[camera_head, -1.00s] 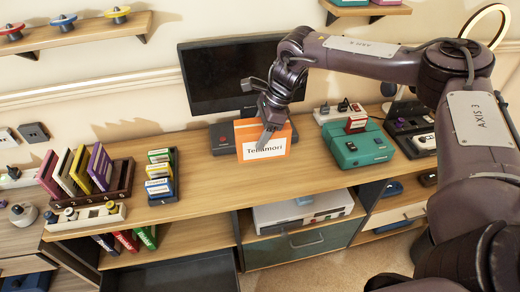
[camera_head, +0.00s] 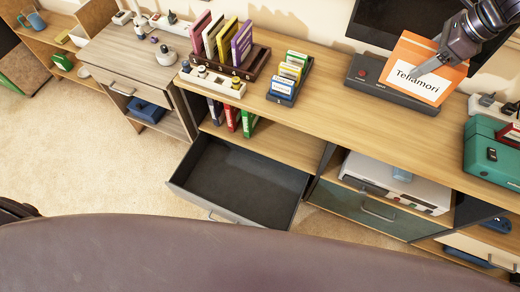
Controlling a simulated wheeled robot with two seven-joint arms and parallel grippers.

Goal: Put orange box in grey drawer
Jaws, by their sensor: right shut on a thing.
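The orange box (camera_head: 408,52) has a white label reading "Tellamori". My right gripper (camera_head: 436,62) is shut on it from the right side. The box is held tilted over the dark monitor base on the desk; I cannot tell whether it touches the base. The grey drawer (camera_head: 238,178) is pulled open below the desk, to the lower left of the box, and its inside looks empty. My left gripper is not in view.
The desk (camera_head: 360,132) holds a rack of books (camera_head: 228,58), a small cartridge rack (camera_head: 290,78) and a teal case (camera_head: 490,150). The monitor (camera_head: 395,22) stands behind the box. A closed green drawer (camera_head: 365,208) is right of the open one. Carpet lies at left.

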